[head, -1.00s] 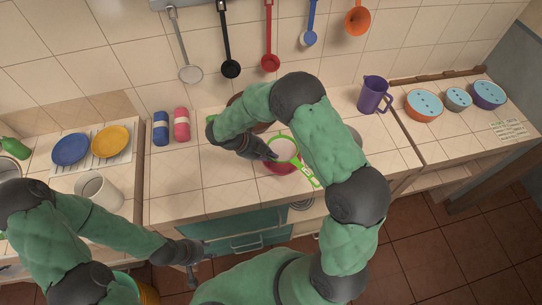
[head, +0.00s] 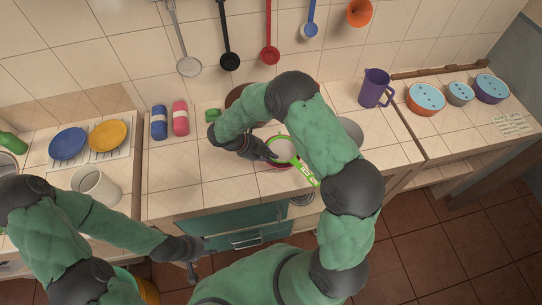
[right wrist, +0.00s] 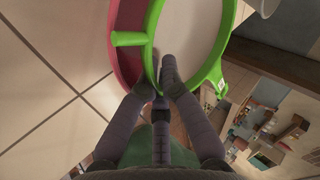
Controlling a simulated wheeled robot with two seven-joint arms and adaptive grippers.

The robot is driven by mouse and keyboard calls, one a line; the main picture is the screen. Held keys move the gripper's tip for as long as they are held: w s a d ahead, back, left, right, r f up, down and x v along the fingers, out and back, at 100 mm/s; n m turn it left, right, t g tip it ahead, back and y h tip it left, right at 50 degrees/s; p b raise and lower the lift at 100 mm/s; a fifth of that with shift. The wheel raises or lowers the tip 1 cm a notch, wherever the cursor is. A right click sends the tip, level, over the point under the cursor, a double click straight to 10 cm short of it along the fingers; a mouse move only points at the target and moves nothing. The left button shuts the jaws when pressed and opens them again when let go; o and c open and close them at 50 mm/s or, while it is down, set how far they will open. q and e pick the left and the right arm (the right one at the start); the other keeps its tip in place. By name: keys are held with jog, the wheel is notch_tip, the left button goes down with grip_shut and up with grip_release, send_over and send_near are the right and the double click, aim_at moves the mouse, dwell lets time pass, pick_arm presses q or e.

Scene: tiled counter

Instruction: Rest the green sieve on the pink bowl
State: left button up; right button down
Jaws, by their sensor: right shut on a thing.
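The green sieve (head: 307,177) has a pale mesh and a handle pointing to the lower right in the head view. My right gripper (head: 272,155) is shut on its rim; the right wrist view shows the rim (right wrist: 217,72) between the fingertips (right wrist: 164,78). The pink bowl (head: 274,165) stands on the counter under the sieve, mostly hidden by it. In the right wrist view the bowl's wall (right wrist: 125,67) shows left of the sieve. I cannot tell if they touch. My left gripper (head: 197,258) is empty, fingers apart, in front of the counter.
A brown pot (head: 234,97) and a grey round thing (head: 351,130) stand partly behind my right arm. A purple jug (head: 374,88) is to the right. Blue (head: 159,123) and pink (head: 180,119) containers stand to the left. The counter left of the bowl is clear.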

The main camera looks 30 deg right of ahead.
jog(key=shift+f, duration=0.3)
dwell(0.4)
jog(key=c, duration=1.4)
grip_release()
jog(key=shift+o, duration=0.2)
jog(key=v, duration=1.2)
